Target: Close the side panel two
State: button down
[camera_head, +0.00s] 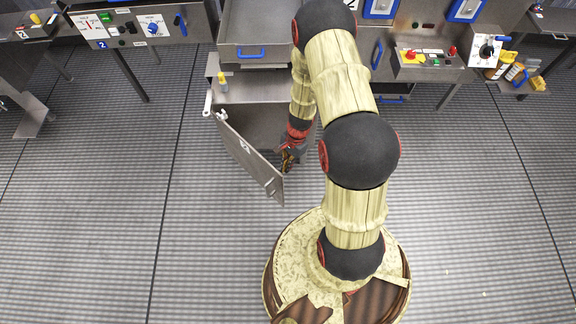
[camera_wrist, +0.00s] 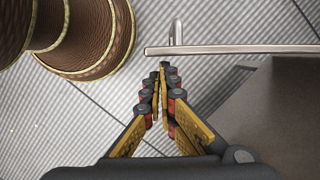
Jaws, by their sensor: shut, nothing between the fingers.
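Side panel two is the grey metal door (camera_head: 246,158) marked "2" in the head view. It stands swung open from its hinge at the left of a low grey cabinet (camera_head: 262,92). In the wrist view the door's thin top edge (camera_wrist: 235,49) crosses the upper right, with a small bar sticking out from it. My gripper (camera_head: 288,160) is low on the cabinet side of the door, near its free end. In the wrist view my gripper (camera_wrist: 163,72) is shut and empty, its tips close below the door edge. I cannot tell whether they touch it.
A grey drawer with a blue handle (camera_head: 250,53) is above the cabinet opening. Control panels (camera_head: 130,27) with knobs line the back left. Another control box (camera_head: 428,60) is at the right. The grey floor (camera_head: 90,220) left of the door is clear.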

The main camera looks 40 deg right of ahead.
jog(key=w+a+m, duration=0.1)
jog(key=a+m, duration=0.2)
jog(key=a, duration=0.8)
jog(key=w+a+m+t+b, duration=0.1)
jog(key=w+a+m, duration=0.1)
jog(key=a, duration=0.9)
jog(key=w+a+m+t+b, duration=0.1)
jog(key=a+m, duration=0.3)
jog(key=a, duration=0.7)
jog(key=shift+w+a+h, duration=0.3)
jog(key=shift+w+a, duration=0.05)
jog(key=shift+w, duration=0.4)
